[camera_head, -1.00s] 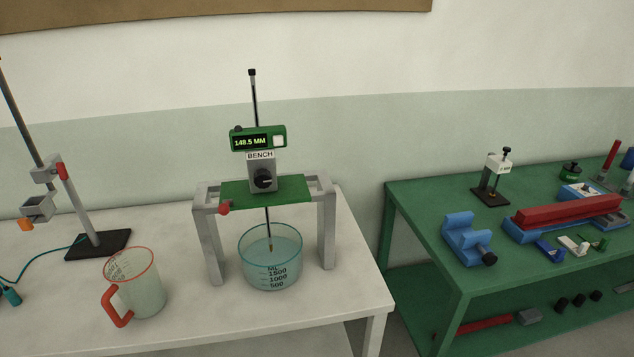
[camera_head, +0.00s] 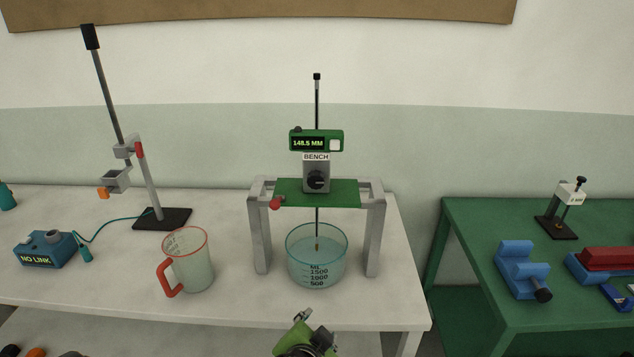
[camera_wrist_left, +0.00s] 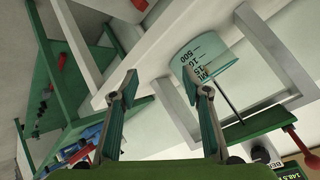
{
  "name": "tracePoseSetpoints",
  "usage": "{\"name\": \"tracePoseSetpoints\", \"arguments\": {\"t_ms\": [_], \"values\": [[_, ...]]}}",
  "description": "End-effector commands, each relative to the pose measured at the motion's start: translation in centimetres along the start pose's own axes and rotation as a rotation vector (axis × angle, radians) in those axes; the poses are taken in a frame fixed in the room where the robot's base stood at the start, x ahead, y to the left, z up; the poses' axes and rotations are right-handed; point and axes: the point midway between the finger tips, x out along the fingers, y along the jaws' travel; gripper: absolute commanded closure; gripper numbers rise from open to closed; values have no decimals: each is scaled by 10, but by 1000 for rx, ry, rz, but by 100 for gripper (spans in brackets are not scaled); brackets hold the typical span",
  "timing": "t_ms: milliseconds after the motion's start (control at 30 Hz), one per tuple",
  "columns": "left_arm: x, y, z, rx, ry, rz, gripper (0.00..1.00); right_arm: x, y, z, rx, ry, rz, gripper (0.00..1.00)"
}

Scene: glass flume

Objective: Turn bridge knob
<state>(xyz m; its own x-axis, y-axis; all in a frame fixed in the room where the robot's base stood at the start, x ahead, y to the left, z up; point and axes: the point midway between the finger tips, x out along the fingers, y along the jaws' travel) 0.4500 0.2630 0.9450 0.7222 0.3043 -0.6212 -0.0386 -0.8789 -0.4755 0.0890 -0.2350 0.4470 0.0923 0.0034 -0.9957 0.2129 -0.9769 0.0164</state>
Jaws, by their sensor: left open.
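The bridge (camera_head: 372,230) is a grey frame with a green top plate, standing on the white bench. A grey block labelled BENCH stands on it with a round black knob (camera_head: 318,180). A red knob (camera_head: 275,202) sits at the plate's left front corner and also shows in the left wrist view (camera_wrist_left: 303,140). A green gauge (camera_head: 316,141) above reads 148.5 MM. My left gripper (camera_head: 302,316) is at the bottom of the head view, in front of and below the bridge. In the left wrist view its fingers (camera_wrist_left: 160,88) are apart with nothing between them. My right gripper is not visible.
A glass beaker (camera_head: 317,262) of water stands under the bridge with a thin rod reaching into it. A red-handled jug (camera_head: 191,266) and a clamp stand (camera_head: 162,218) are to the left. A green table (camera_head: 470,215) with blue and red tools is at the right.

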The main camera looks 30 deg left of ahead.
Motion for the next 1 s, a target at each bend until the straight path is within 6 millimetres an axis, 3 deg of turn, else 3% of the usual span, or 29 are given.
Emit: {"name": "tracePoseSetpoints", "arguments": {"t_ms": [33, 100, 200, 300, 433, 667, 1000], "values": [[-14, -31, -40, 5, 92, -95, 57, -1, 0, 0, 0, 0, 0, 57], [-35, -70, -83, 19, 196, -225, 57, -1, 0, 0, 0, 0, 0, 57], [-66, -112, -127, 32, 310, -378, 57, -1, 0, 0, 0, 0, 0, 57], [-91, -137, -153, 40, 379, -480, 57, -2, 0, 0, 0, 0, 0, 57], [-105, -152, -166, 45, 416, -541, 57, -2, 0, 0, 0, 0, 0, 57], [-88, -168, -180, 51, 418, -550, 57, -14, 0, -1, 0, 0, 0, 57], [-32, -203, -208, 50, 416, -547, 57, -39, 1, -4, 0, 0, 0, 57]]}}
